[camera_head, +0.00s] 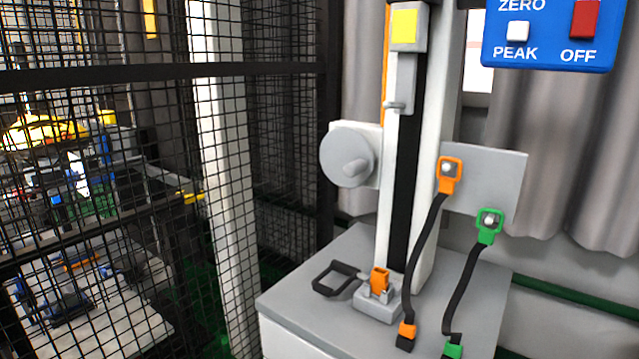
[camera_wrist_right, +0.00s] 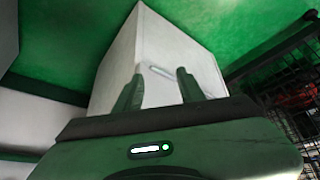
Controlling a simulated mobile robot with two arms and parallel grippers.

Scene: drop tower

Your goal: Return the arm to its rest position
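My right gripper (camera_wrist_right: 160,76) shows in the right wrist view, with its two dark fingers apart and nothing between them. Beyond the fingers is a white box-shaped body (camera_wrist_right: 175,50); I cannot tell its exact distance. Neither gripper shows in the head view. The drop tower (camera_head: 405,150) stands upright on a grey-topped pedestal (camera_head: 290,305). An orange piece (camera_head: 379,278) sits in a grey holder at the tower's foot. A round grey knob (camera_head: 349,155) is on the tower's left side.
An orange-ended strap (camera_head: 432,235) and a green-ended strap (camera_head: 470,275) hang from a grey plate (camera_head: 500,175). A blue panel (camera_head: 548,55) with a red switch is at upper right. Black mesh fencing (camera_head: 110,150) fills the left. Green floor (camera_wrist_right: 240,25) shows around the white body.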

